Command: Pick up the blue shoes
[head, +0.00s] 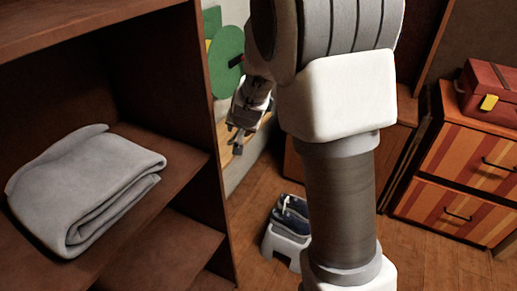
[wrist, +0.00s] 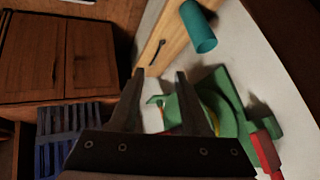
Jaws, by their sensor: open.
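The blue shoes (head: 289,217) rest on a small light grey stool (head: 279,242) on the wooden floor, low in the middle of the head view. My arm hides part of the stool's right side. My gripper (head: 236,138) is up and to the left of the shoes, well apart from them. In the wrist view my gripper (wrist: 160,72) has its two fingers apart with nothing held between them. The shoes cannot be made out in the wrist view.
A wooden shelf with a folded grey blanket (head: 85,185) stands at left. A striped drawer chest (head: 465,170) with a red case (head: 490,92) stands at right. The wrist view shows a teal cylinder (wrist: 198,27), green shapes (wrist: 225,105) and a blue slatted thing (wrist: 75,130).

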